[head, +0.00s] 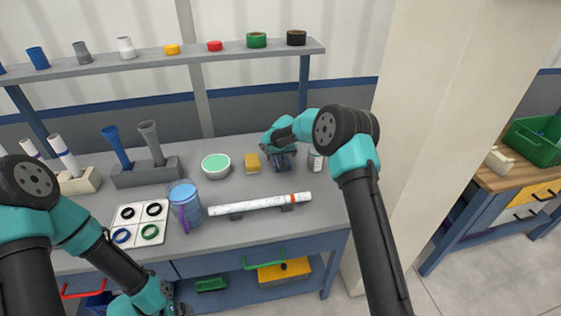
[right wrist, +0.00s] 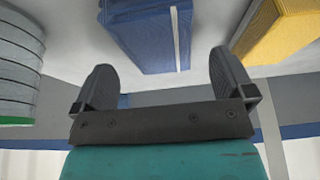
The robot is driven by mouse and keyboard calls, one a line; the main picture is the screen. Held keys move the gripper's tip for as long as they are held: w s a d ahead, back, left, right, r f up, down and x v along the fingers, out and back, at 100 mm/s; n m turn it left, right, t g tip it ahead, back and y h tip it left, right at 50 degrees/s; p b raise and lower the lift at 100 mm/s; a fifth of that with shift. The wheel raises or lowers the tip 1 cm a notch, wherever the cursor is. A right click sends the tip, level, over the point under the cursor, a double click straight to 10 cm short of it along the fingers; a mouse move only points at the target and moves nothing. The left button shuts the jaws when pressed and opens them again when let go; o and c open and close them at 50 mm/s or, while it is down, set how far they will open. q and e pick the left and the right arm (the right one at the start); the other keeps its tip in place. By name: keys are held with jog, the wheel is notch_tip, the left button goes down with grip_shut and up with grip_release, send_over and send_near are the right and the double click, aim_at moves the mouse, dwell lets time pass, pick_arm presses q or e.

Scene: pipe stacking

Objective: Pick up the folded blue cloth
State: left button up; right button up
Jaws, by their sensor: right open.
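The folded blue cloth (head: 284,166) lies at the back right of the grey table, mostly hidden under my right gripper (head: 280,152) in the head view. In the right wrist view the cloth (right wrist: 148,38) is a blue block with a pale stripe, in line with the gap between the fingers. My right gripper (right wrist: 160,68) is open, with a finger to each side of that gap and nothing visibly held. My left gripper (head: 178,309) is only partly in the picture at the bottom edge, and its fingers are not clear.
A green-filled bowl (head: 216,166) stands farther left. A white pipe (head: 258,205) lies on supports in front. A blue pitcher (head: 186,205) stands left of it.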

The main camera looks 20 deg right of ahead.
aim_at(280, 158)
jog(key=x, duration=0.3)
jog(key=shift+d+f, duration=0.1)
dwell(0.3)
jog(key=c, duration=0.9)
jog(key=shift+c, duration=0.2)
notch_tip(280, 158, up, 10)
dwell(0.4)
